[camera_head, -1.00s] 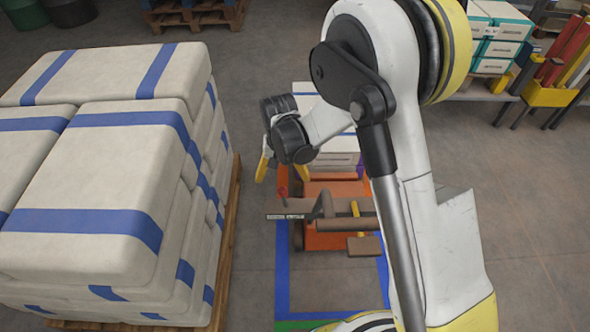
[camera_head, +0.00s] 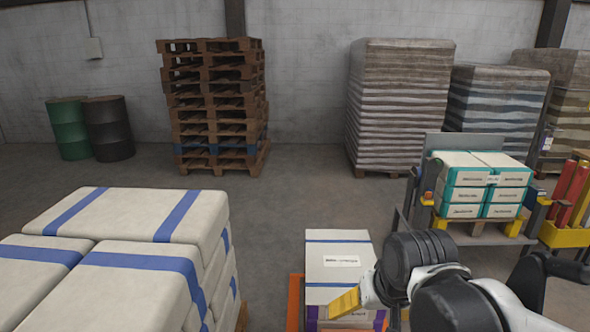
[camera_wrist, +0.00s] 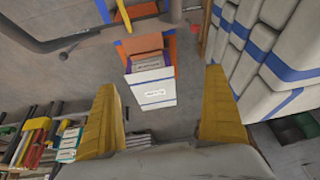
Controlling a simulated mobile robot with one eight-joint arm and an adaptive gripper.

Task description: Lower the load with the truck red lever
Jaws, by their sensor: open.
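The orange truck (camera_head: 294,302) stands at the bottom of the head view, mostly cut off or hidden. Its load (camera_head: 338,277) of white packs with blue stripes rests on it; the load also shows in the wrist view (camera_wrist: 152,92), beside orange truck parts (camera_wrist: 138,10). My gripper (camera_wrist: 160,78) is open and empty, with a yellow finger on each side of the wrist view and the load seen between them, apart from them. In the head view one yellow finger (camera_head: 343,303) overlaps the load's lower part.
Stacked white sacks (camera_head: 125,262) fill the lower left, near the truck. A stand with teal and white packs (camera_head: 484,196) and a yellow bin (camera_head: 563,236) are at right. Stacked pallets (camera_head: 215,105), wrapped stacks (camera_head: 397,105) and drums (camera_head: 108,128) line the back wall.

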